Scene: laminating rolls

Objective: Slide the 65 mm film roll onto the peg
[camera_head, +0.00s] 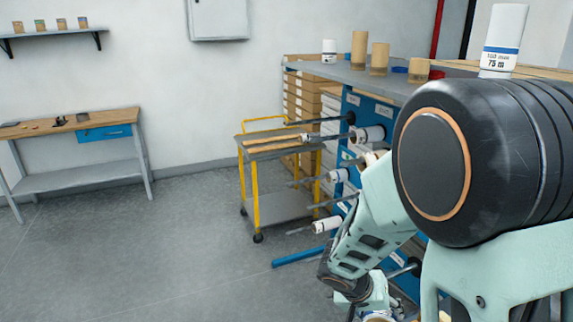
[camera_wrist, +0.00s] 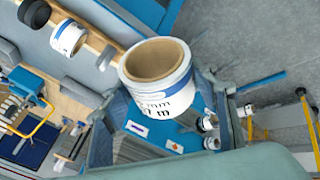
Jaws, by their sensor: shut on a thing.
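In the wrist view a white film roll (camera_wrist: 155,75) with a blue band and a brown core is close and central. Its printing is only partly readable. Grey fingers of my gripper (camera_wrist: 160,88) flank it on both sides, shut on it. In the head view a white roll marked 75 m (camera_head: 500,40) shows above my dark arm joint. I cannot tell whether it is the same roll. Pegs stick out from the blue rack; one white roll (camera_head: 366,134) sits on an upper peg and another (camera_head: 326,226) on a lower one. My arm hides part of the rack.
A yellow cart (camera_head: 278,147) stands left of the rack. A blue bar (camera_head: 298,256) lies low in front of it. Brown cores (camera_head: 358,50) and a white roll (camera_head: 329,50) stand on the counter. A workbench (camera_head: 70,127) is against the wall. The floor at left is clear.

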